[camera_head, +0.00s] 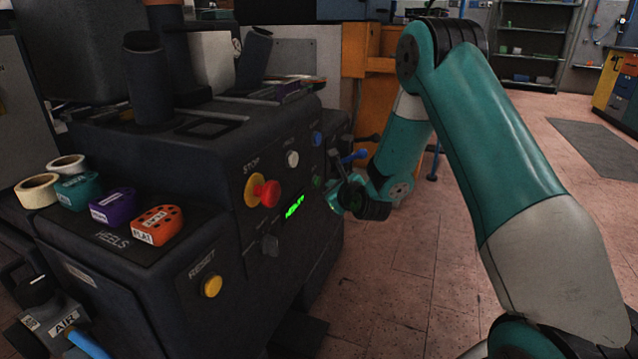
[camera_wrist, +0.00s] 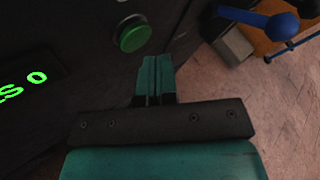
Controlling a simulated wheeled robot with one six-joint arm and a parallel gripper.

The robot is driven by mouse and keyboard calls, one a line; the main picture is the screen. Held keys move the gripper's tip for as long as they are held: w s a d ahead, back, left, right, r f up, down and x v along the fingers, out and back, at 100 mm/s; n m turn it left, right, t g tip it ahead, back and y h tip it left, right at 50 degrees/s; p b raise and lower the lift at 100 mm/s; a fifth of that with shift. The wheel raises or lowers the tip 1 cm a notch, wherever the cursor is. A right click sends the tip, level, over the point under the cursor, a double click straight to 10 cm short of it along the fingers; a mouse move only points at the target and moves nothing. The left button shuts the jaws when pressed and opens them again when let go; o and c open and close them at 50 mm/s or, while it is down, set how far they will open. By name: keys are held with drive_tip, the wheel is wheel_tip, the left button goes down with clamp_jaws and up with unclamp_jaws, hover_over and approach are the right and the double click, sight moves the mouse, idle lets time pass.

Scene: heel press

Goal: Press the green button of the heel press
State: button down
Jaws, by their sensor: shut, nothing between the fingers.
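The heel press (camera_head: 95,250) is a dark machine on the left of the head view. Its round green button (camera_wrist: 133,36) shows in the wrist view near the top, just beyond and left of my fingertips. In the head view the green button (camera_head: 317,183) is small and dark, close to my gripper (camera_head: 334,199). My gripper also shows in the wrist view (camera_wrist: 155,62), its teal fingers shut together and empty. The fingertips are close to the panel, and I cannot tell the exact gap. No contact with the button shows.
The panel also has a red stop knob (camera_head: 266,193), a white button (camera_head: 292,158), a blue button (camera_head: 317,138), a yellow reset button (camera_head: 211,286) and a lit green display (camera_head: 294,207). A blue-ended lever (camera_head: 353,156) sticks out near my gripper. Floor to the right is open.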

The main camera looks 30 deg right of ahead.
drive_tip(key=shift+w+a+r+p, duration=0.15)
drive_tip(key=shift+p, duration=0.35)
